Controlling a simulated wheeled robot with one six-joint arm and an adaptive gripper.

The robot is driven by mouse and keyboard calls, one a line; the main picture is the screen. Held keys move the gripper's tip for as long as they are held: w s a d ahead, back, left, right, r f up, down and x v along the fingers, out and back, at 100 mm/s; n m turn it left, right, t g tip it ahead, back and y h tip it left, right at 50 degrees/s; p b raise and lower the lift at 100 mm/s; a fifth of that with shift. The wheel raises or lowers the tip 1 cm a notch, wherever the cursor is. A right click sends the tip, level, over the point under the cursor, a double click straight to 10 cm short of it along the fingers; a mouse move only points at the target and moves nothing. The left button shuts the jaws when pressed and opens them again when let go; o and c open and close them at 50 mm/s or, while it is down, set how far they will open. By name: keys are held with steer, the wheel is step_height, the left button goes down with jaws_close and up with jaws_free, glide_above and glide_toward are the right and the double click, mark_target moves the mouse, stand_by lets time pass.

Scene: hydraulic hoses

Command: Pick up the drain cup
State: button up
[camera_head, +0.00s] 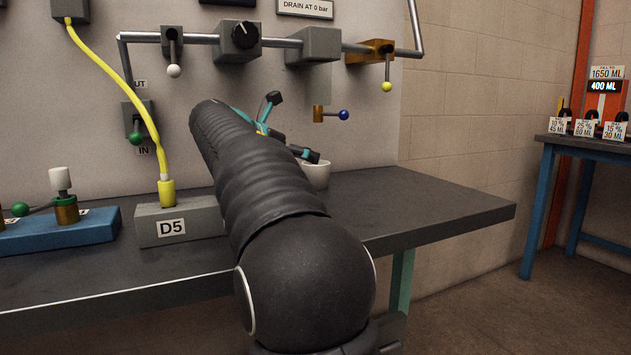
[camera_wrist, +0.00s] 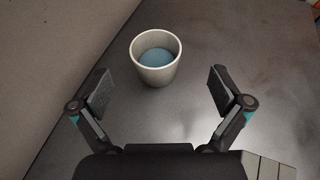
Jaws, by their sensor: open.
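The drain cup is a pale grey-white round cup (camera_wrist: 156,76) standing upright on the dark bench, with something blue inside it. In the wrist view it sits just beyond my open fingers, about midway between them. My gripper (camera_wrist: 160,92) is open and empty, with one finger pad on each side and the cup ahead of the tips. In the head view the cup (camera_head: 317,175) shows only in part behind my gripper (camera_head: 300,128), and my arm hides much of that area.
The dark bench (camera_head: 440,205) is clear to the right of the cup. The wall panel stands close behind, with a blue-knobbed drain valve (camera_head: 329,114) above the cup. A grey D5 block (camera_head: 190,221) with a yellow hose (camera_head: 120,85) stands left of my arm.

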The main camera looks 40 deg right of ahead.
mark_target(316, 175)
steer(key=shift+w+b+x, duration=0.15)
steer(key=shift+b+x, duration=0.1)
steer(key=shift+x, duration=1.45)
steer(key=shift+w+b+x, duration=0.2)
steer(key=shift+b+x, duration=0.05)
steer(key=shift+x, duration=1.4)
steer(key=shift+a+f, duration=0.15)
steer(key=c, duration=1.3)
steer(key=shift+c, duration=0.2)
